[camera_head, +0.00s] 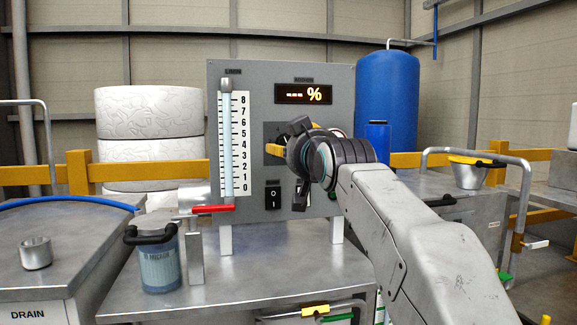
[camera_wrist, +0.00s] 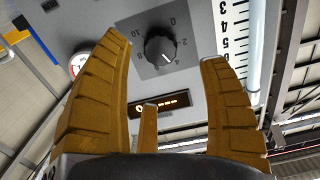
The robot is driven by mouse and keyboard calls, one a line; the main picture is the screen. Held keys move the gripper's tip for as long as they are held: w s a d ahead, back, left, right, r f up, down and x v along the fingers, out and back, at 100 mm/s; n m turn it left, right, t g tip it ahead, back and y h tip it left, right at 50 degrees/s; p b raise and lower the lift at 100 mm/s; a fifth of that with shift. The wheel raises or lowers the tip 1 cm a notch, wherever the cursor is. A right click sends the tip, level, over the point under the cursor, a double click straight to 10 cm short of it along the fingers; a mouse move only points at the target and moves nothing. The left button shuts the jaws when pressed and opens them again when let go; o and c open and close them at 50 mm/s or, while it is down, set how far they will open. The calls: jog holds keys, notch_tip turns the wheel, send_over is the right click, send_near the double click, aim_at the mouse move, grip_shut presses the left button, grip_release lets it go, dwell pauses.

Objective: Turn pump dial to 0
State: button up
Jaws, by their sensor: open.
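The pump dial (camera_wrist: 160,48) is a round black knob on a dark square plate with a number scale around it. In the wrist view a pale mark shows on its lower right side, towards the 4 and 6; its exact reading is not clear. My gripper (camera_wrist: 166,50) is open, with its yellow fingers spread on either side of the dial and apart from it. In the head view my gripper (camera_head: 285,155) is in front of the grey panel (camera_head: 345,95) and hides the dial.
A level gauge (camera_head: 227,140) with a red lever (camera_head: 212,208) stands left of my gripper. A black rocker switch (camera_head: 273,197) sits below the dial area. A canister (camera_head: 158,262) stands on the metal bench (camera_head: 250,270). A blue tank (camera_head: 387,95) is behind.

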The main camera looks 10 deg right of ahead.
jog(key=shift+w+p, duration=0.65)
jog(key=shift+w, duration=3.2)
jog(key=shift+c, duration=0.4)
jog(key=c, duration=1.1)
jog(key=shift+r, duration=0.1)
jog(key=shift+c, duration=0.2)
jog(key=shift+s+n, duration=0.1)
jog(key=shift+n, duration=0.2)
